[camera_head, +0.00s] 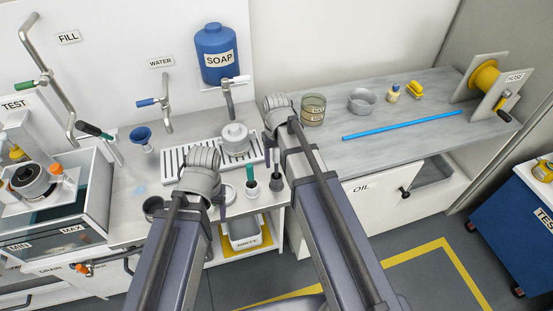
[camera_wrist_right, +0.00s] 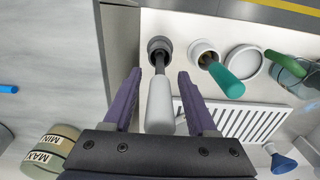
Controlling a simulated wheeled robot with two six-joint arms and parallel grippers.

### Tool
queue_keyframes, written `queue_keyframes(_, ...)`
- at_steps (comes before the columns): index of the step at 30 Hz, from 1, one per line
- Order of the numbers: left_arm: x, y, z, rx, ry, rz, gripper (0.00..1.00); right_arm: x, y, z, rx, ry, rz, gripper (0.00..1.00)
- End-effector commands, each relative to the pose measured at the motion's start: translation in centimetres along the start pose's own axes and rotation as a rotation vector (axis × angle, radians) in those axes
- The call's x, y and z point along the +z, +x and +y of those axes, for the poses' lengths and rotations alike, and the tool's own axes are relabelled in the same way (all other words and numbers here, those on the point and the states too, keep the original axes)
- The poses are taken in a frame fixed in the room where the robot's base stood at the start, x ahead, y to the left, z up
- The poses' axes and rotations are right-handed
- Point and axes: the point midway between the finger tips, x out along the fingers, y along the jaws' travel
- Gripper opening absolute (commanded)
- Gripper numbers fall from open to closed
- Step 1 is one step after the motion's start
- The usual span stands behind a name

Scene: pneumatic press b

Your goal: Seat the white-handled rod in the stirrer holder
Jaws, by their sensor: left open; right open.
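The white-handled rod (camera_wrist_right: 160,104) shows in the right wrist view, its dark shaft running into a dark round holder (camera_wrist_right: 160,45). My right gripper (camera_wrist_right: 160,74) is open, with one finger on either side of the white handle and a visible gap at each side. In the head view the dark holder (camera_head: 276,184) stands on the counter's front edge, and my right wrist hides most of the handle. How deep the shaft sits is hard to tell. My left gripper (camera_head: 222,192) is left of the holders, mostly hidden by its own wrist.
A green-handled tool (camera_wrist_right: 226,82) leans in a white holder (camera_wrist_right: 203,52) right beside the dark one. A grey pot (camera_head: 235,138) stands on the drain rack (camera_head: 175,163). A marked beaker (camera_head: 313,108) and a blue rod (camera_head: 405,124) are on the right counter, which has free room.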

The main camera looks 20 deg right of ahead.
Motion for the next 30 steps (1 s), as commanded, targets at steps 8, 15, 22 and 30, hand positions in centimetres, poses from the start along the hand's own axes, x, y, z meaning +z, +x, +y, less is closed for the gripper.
queue_keyframes(8, 0.2, -2.8, -0.3, 0.000, 0.000, 0.000, 0.63, 0.0, -2.8, 0.0, 0.000, 0.000, 0.000, 0.58)
queue_keyframes(15, 0.3, -6.0, -0.6, 0.000, 0.001, 0.000, 0.63, -0.8, -6.1, 0.1, 0.000, 0.000, 0.000, 0.58)
queue_keyframes(22, 0.5, -7.6, -0.7, 0.000, 0.001, 0.000, 0.63, -0.7, -7.7, 0.1, 0.000, 0.000, 0.000, 0.58)
queue_keyframes(30, 0.4, -7.5, -0.7, 0.000, 0.001, 0.000, 0.63, 1.8, -7.6, -2.3, 0.013, -0.048, -0.009, 0.58)
